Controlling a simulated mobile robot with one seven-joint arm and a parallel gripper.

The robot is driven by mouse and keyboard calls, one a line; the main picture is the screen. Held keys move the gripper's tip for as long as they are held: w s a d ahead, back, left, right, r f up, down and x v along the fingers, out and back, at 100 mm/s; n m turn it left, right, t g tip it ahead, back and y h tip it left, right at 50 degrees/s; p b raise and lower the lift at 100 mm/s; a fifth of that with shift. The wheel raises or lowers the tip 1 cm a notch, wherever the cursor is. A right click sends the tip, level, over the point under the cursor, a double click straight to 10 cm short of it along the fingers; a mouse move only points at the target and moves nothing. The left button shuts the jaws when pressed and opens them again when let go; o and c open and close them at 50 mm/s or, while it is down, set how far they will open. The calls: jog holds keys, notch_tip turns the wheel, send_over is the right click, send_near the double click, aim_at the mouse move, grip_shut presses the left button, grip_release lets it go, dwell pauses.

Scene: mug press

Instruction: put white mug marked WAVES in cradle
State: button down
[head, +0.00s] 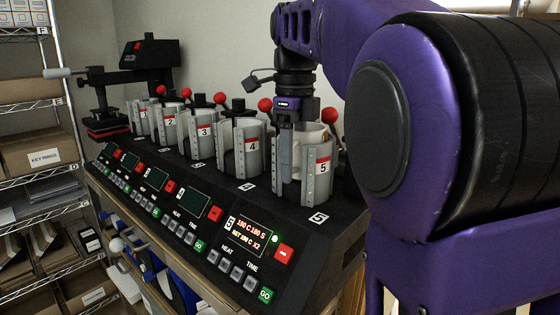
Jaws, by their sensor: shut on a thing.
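A white mug (313,137) shows only in part behind my gripper, within the upper part of the cradle numbered 5 (322,178). Its marking is hidden, so I cannot read WAVES on it. My gripper (287,160) points down at the left side of this open-fronted grey metal cradle and is shut on the mug. The fingertips and the mug's base are hard to make out, so I cannot tell whether the mug rests on the bottom. The cradle stands at the right end of the black press.
More cradles, such as 4 (243,150) and 3 (201,135), stand in a row to the left and look empty. Red-knobbed levers (265,105) rise behind them. The lit control panel (250,235) is in front. A flat press (110,110) stands far left, beside wire shelves (35,105).

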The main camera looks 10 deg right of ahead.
jog(key=shift+c, duration=1)
grip_release()
notch_tip(320, 180, up, 12)
jog(key=p, duration=0.4)
